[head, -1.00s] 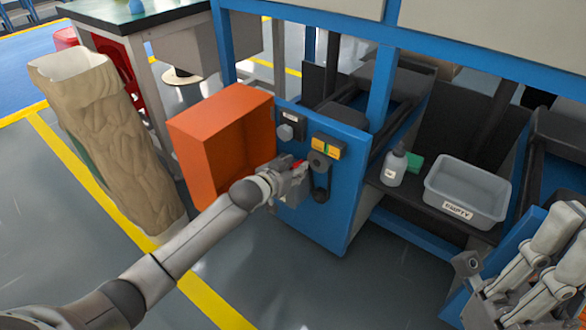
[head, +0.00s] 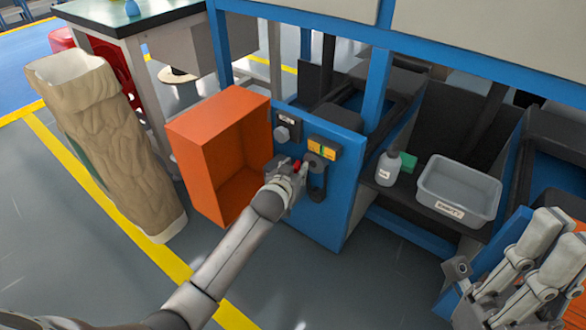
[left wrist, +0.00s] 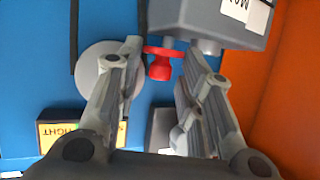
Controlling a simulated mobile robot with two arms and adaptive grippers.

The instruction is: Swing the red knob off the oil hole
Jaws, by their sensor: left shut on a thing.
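The red knob (head: 297,165) is on the blue front panel (head: 335,215) of the machine, partly hidden by my left gripper (head: 298,176). The knob is beside a grey labelled box (left wrist: 215,18). I cannot make out the oil hole in either view.
An orange box (head: 190,165) stands open at the panel's left. A dark crank-like part (head: 318,180) and a yellow labelled switch block (head: 322,148) are close to the gripper's right. A bottle (head: 388,168) and a grey bin (head: 458,190) stand on the right shelf.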

